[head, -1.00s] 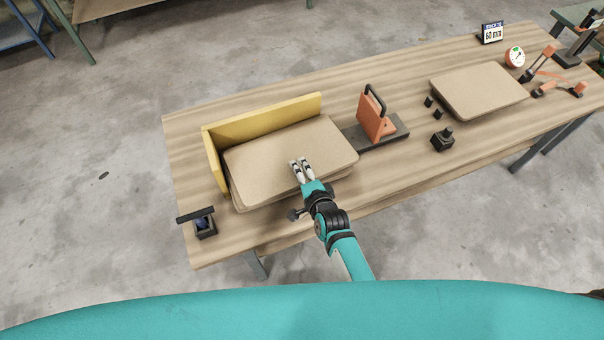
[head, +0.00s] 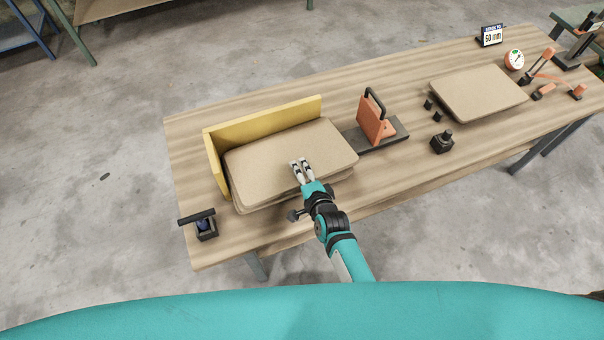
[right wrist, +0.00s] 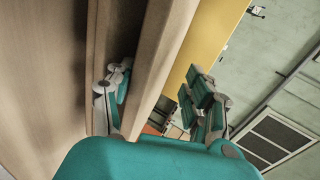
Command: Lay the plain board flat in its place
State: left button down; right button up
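Several tan, gently curved boards lie stacked on the bench, their top board (head: 265,155) inside the corner of a yellow L-shaped fence (head: 265,122). Another tan board (head: 478,92) lies at the bench's right. I cannot tell which one the task calls plain. My right gripper (head: 301,165) is at the front of the left stack, its fingers apart. In the right wrist view its fingers (right wrist: 158,97) stand either side of a board edge (right wrist: 165,50), with a gap on the upper side; contact is unclear. My left gripper is not in view.
An orange block with a black handle (head: 372,115) stands on a dark plate right of the stack. Small black blocks (head: 442,141), a round dial (head: 514,60) and a "60 mm" sign (head: 491,35) are further right. A black clamp-like item (head: 204,228) sits at the front left corner.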

jog(key=shift+s+a+r+p, duration=0.35)
jog(key=shift+s+p, duration=0.25)
jog(key=shift+s, duration=0.05)
jog(key=shift+s+a+r+p, duration=0.3)
jog(key=shift+s+p, duration=0.35)
jog(key=shift+s+a+r+p, duration=0.35)
jog(key=shift+s+p, duration=0.25)
jog(key=shift+s, duration=0.05)
dwell(2.5)
jog(key=p+v, duration=0.2)
jog(key=v, duration=0.1)
jog(key=p+v, duration=0.1)
jog(key=v, duration=0.1)
jog(key=shift+s+d+p, duration=0.15)
jog(key=shift+d+p, duration=0.2)
jog(key=shift+p, duration=0.05)
jog(key=o, duration=0.6)
jog(key=shift+c, duration=0.2)
jog(key=v, duration=1.2)
jog(key=shift+d+f, duration=0.1)
jog(key=shift+f, duration=0.05)
